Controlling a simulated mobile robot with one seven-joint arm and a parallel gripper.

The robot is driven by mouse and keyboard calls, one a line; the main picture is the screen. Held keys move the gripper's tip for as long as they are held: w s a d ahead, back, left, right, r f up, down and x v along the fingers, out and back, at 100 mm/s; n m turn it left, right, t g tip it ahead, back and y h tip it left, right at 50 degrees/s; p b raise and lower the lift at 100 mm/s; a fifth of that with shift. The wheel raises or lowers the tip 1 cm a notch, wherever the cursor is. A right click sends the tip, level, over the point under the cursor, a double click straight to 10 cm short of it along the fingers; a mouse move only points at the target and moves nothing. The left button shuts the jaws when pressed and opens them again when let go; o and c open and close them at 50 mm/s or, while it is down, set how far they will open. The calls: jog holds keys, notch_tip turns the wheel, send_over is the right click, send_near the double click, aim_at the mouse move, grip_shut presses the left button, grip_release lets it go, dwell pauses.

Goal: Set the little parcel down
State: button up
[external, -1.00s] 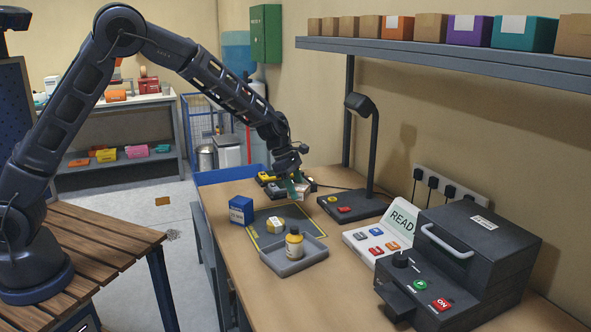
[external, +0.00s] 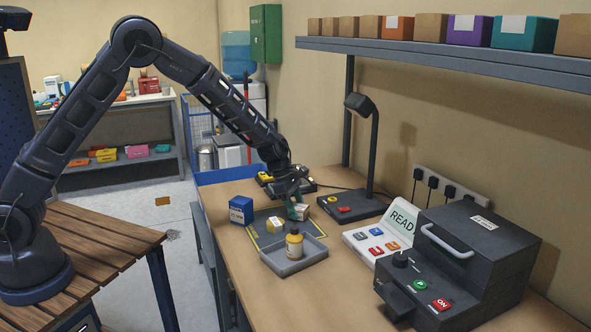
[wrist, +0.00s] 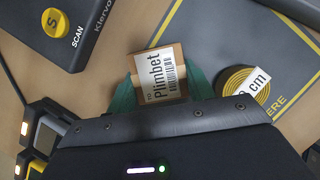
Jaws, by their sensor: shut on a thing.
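The little parcel (wrist: 158,77) is a small brown box with a white label reading "Plimbet" and a barcode, clear in the wrist view. My gripper (wrist: 160,88) is shut on it, with a teal finger on each side. In the external view, the parcel (external: 302,212) is partly hidden by the gripper (external: 296,209). It is low over the worktop, by the right edge of the dark yellow-lined mat (external: 263,239). I cannot tell whether it touches the surface.
A yellow tape roll (external: 275,225) with a white label is on the mat, beside the parcel. A blue box (external: 241,210) stands left. A grey tray (external: 288,269) with a yellow bottle (external: 294,245) is in front. The lamp base (external: 352,207) with its buttons is to the right.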

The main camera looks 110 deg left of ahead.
jog(key=o, duration=1)
jog(key=shift+f, duration=0.1)
jog(key=v, duration=1.2)
jog(key=shift+w+d+r, duration=0.1)
jog(key=shift+r, duration=0.15)
jog(key=s+d+r+m, duration=0.1)
jog(key=d+r+m, duration=0.45)
jog(key=d, duration=0.55)
jog(key=s+d+r+m+h, duration=0.1)
jog(key=d+r+m, duration=0.45)
jog(key=d, duration=0.55)
jog(key=d+r+m, duration=0.5)
jog(key=d+r, duration=0.2)
jog(key=d, duration=0.5)
jog(key=s+d+m, duration=0.6)
jog(key=s+d, duration=0.1)
jog(key=s, duration=0.1)
jog(key=s+d+r+m, duration=0.1)
jog(key=s+d+m, duration=0.6)
jog(key=s+d, duration=0.1)
jog(key=s+d+m+y, duration=0.1)
jog(key=s+d+m, duration=0.6)
jog(key=s, duration=0.1)
jog(key=shift+s+d+r, duration=0.15)
jog(key=shift+s+r, duration=0.05)
